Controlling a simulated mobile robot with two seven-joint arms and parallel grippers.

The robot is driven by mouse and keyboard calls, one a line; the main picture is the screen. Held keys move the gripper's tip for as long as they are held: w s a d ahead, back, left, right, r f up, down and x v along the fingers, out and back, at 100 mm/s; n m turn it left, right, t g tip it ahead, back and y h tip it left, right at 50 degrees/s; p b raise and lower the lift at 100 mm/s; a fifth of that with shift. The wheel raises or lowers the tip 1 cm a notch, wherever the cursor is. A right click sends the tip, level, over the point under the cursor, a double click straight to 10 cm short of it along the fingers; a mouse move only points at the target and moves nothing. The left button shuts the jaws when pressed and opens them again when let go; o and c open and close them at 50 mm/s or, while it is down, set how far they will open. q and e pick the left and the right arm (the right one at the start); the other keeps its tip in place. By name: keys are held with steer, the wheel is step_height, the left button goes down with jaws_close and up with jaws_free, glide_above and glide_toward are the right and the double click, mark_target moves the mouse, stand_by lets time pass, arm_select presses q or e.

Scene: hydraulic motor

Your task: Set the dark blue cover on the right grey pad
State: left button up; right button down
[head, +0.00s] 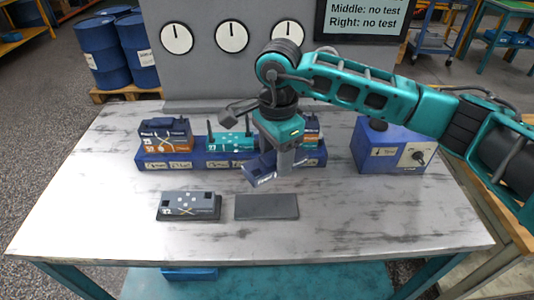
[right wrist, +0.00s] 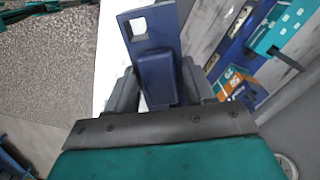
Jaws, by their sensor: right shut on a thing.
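The dark blue cover (head: 261,172) is in my right gripper (head: 284,168), which is shut on it and holds it tilted above the table, in front of the blue rack. It also shows in the right wrist view (right wrist: 156,65), between the two grey fingers. The right grey pad (head: 266,207) is a flat, bare plate on the table, in front of the cover and slightly below it in the picture. The left grey pad (head: 216,214) carries a dark grey block (head: 188,204) marked 12. My left gripper is not in view.
A blue rack (head: 190,162) holds an orange and dark blue block (head: 165,137), a teal block (head: 231,143) and another orange block (head: 313,130). A blue box (head: 389,152) with a dial stands at right. The table's front is clear.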

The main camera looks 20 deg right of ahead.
mark_target(266, 205)
steer(key=m, duration=0.1)
steer(key=w+a+m, duration=0.1)
steer(key=m, duration=0.1)
steer(key=shift+f+m, duration=0.2)
steer(key=shift+m, duration=0.1)
steer(key=m, duration=0.2)
steer(key=shift+w+a+f+m, duration=0.2)
steer(key=shift+a+f+m, duration=0.1)
steer(key=shift+a, duration=0.05)
steer(key=shift+f, duration=1.25)
steer(key=shift+f+b, duration=1.3)
steer(key=shift+f, duration=1.4)
steer(key=shift+f+b, duration=1.8)
steer(key=shift+f, duration=0.25)
steer(key=shift+f+b, duration=0.5)
steer(key=shift+f, duration=0.1)
steer(key=shift+c, duration=1.6)
jaws_free()
steer(key=shift+f, duration=0.1)
